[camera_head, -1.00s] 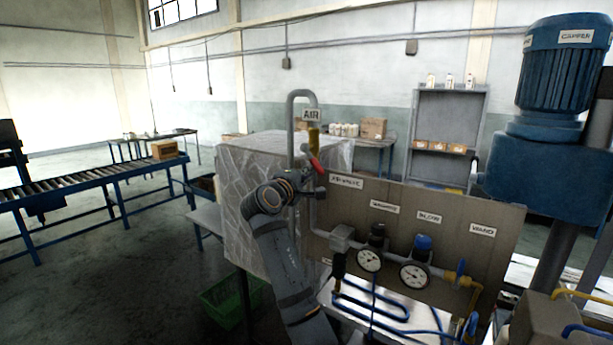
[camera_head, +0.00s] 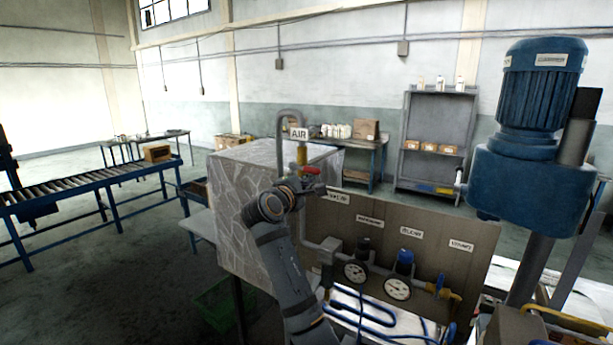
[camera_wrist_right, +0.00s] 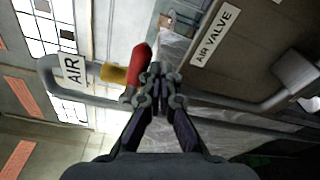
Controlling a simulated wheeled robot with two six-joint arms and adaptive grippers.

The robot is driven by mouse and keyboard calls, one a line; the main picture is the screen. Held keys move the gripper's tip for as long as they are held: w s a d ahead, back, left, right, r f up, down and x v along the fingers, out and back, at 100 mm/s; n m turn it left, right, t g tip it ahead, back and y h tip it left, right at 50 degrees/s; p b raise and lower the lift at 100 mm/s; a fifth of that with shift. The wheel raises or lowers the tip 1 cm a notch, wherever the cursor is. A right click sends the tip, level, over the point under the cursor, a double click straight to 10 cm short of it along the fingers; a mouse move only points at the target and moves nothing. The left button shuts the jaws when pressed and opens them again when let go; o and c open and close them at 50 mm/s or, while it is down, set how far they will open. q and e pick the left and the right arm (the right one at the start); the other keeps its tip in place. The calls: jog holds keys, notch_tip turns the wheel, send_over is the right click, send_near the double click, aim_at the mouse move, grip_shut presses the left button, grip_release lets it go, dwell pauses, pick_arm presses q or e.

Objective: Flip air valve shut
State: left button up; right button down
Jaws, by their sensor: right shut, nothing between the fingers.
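The air valve has a red handle (camera_head: 310,170) on a grey vertical pipe below the AIR sign (camera_head: 299,134). In the head view the handle lies nearly level. In the wrist view the red handle (camera_wrist_right: 138,65) lies roughly across the pipe, beside a yellow fitting (camera_wrist_right: 113,73). My right gripper (camera_wrist_right: 157,75) is shut and empty, its fingertips right beside the handle; I cannot tell whether they touch. In the head view my right gripper (camera_head: 314,187) is small and just below the handle. My left gripper is in neither view.
A brown panel (camera_head: 440,258) with gauges (camera_head: 397,288), labels and blue hoses stands right of the pipe. A grey patterned block (camera_head: 232,190) is close behind my right arm. A large blue motor (camera_head: 540,90) stands at right. A roller conveyor (camera_head: 85,185) is far left.

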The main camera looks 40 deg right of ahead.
pick_arm(q)
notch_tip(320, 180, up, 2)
jog(key=shift+p, duration=0.65)
pick_arm(e)
jog(key=shift+s+r+n, duration=0.1)
jog(key=shift+r+n, duration=0.35)
jog(key=shift+n, duration=0.15)
jog(key=shift+r, duration=0.1)
